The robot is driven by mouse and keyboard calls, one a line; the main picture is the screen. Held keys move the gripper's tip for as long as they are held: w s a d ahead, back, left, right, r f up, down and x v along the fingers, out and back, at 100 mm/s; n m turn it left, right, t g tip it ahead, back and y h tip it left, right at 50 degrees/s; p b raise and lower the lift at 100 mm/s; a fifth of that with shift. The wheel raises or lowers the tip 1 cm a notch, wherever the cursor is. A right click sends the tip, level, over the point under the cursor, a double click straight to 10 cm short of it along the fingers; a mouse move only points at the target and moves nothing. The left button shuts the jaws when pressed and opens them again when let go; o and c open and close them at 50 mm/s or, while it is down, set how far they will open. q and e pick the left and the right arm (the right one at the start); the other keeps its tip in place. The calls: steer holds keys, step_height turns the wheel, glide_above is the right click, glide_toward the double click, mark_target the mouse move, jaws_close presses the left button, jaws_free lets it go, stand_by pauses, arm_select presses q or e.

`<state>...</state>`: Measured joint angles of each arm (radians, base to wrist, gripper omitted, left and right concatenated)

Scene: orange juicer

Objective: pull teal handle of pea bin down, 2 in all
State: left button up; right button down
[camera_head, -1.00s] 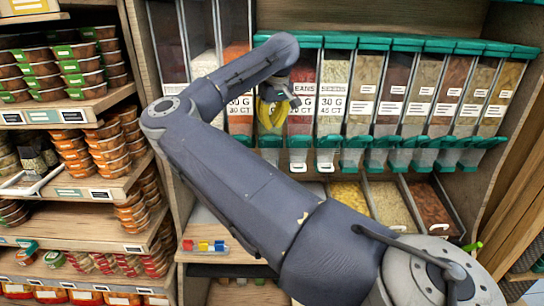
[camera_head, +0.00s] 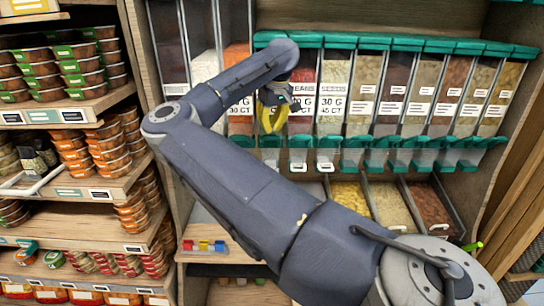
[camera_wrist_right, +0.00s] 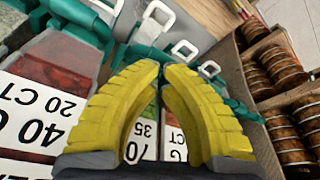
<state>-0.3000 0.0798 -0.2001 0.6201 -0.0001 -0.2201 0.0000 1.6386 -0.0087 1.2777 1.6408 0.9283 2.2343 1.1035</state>
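My right gripper (camera_head: 272,130) has yellow curved fingers. It hangs in front of the left part of a row of clear bins with teal lids and teal handles. In the right wrist view its fingertips (camera_wrist_right: 161,68) curve in close together, with no object seen between them. A bin with green contents (camera_wrist_right: 146,126) shows between the fingers; it may be the pea bin, but its name cannot be read. In the head view my gripper and arm hide most of that bin. My left gripper is out of view.
More teal handles (camera_head: 384,155) stick out along the row to the right. Open trays (camera_head: 393,206) of dry goods lie below. Shelves of stacked tubs (camera_head: 82,68) stand at the left. A wooden panel (camera_head: 512,140) closes the right side.

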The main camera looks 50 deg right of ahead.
steer(key=shift+f, duration=0.7)
steer(key=f, duration=0.3)
steer(key=a+f, duration=0.1)
steer(key=f, duration=0.1)
steer(key=shift+s+f, duration=0.3)
steer(key=shift+s, duration=0.05)
stand_by(0.6)
steer(key=shift+s, duration=0.1)
stand_by(0.8)
steer(key=shift+w+d+r, duration=0.15)
steer(key=shift+d+r, duration=0.05)
steer(key=shift+r, duration=1.15)
steer(key=shift+w+d+r, duration=0.1)
steer(key=shift+d+r, duration=0.05)
steer(key=shift+r, duration=1.2)
steer(key=shift+w+d+r, duration=0.15)
steer(key=shift+d+r, duration=0.05)
steer(key=shift+r, duration=1.15)
